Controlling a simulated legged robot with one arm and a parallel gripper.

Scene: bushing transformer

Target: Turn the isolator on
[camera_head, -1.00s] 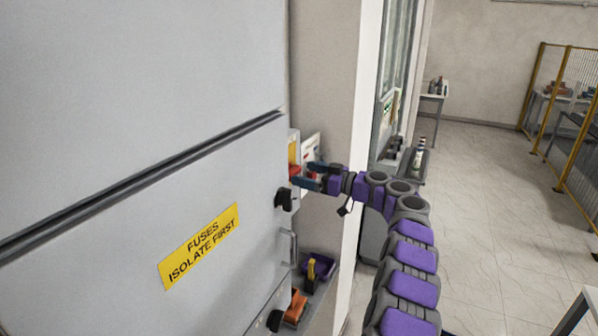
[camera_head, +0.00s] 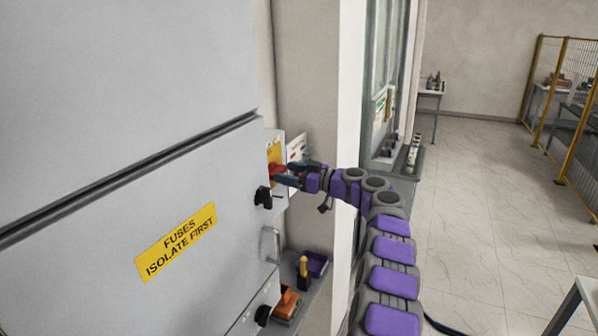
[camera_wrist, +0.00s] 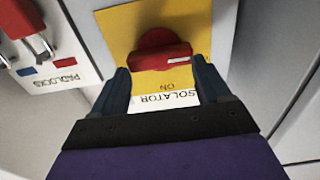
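The knob's handle bar lies nearly crosswise in that view. My gripper (camera_wrist: 165,84) is open, with its two dark blue fingers just short of the knob, one towards each end of the bar. No contact with the knob can be seen. In the head view my gripper (camera_head: 285,175) reaches the red knob (camera_head: 274,171) on the side of the grey cabinet, and the fingers partly hide it.
The grey cabinet (camera_head: 120,170) fills the left, with a yellow fuses label (camera_head: 177,242) and black door knobs (camera_head: 263,197). A padlock board (camera_wrist: 50,50) hangs left of the isolator in the wrist view. A shelf below holds an orange item (camera_head: 286,303) and a purple tray (camera_head: 315,264).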

